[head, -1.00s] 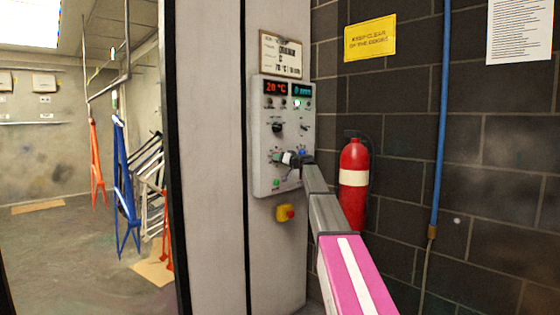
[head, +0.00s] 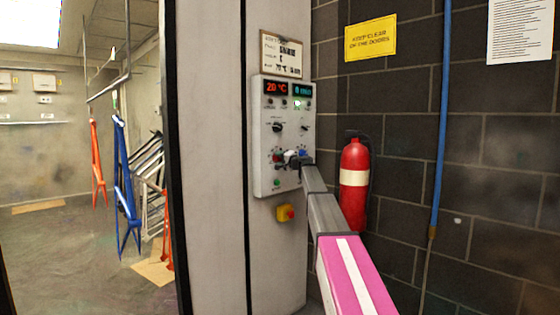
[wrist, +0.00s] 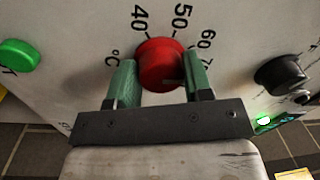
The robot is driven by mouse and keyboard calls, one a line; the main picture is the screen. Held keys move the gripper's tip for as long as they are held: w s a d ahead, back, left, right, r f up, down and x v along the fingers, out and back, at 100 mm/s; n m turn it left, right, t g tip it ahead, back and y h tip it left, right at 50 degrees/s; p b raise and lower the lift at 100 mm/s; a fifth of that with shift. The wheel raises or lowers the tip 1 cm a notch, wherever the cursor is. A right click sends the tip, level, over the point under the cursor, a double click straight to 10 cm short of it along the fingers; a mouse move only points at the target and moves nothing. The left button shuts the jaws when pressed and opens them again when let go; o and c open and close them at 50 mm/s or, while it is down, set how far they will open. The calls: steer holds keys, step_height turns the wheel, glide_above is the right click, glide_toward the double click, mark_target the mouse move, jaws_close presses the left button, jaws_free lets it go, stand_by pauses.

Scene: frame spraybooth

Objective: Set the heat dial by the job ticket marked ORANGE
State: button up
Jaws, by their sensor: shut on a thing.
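The red heat dial (wrist: 160,60) sits on the pale control panel (head: 262,180), with a °C scale reading 40, 50, 60 and a partly hidden 7 around it. My gripper (wrist: 160,78) is shut on the dial, one green finger at each side. In the head view my gripper (head: 293,158) is at the panel's lower middle. A thin light mark shows low on the dial's face, partly between the fingers. A framed ticket (head: 281,53) hangs above the panel; its lettering is too blurred to read surely. The panel's red display (head: 276,87) reads 20 °C.
A black knob (wrist: 281,75) and a green button (wrist: 18,55) flank the dial. A yellow box with a red button (head: 286,213) is below the panel. A fire extinguisher (head: 354,180) stands right of my arm. Orange and blue frames (head: 125,185) hang in the booth at left.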

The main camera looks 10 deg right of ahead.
steer(key=shift+m, duration=0.6)
steer(key=o, duration=0.9)
steer(key=shift+o, duration=0.2)
steer(key=v, duration=1)
steer(key=shift+s+d, duration=0.2)
steer(key=shift+s, duration=0.15)
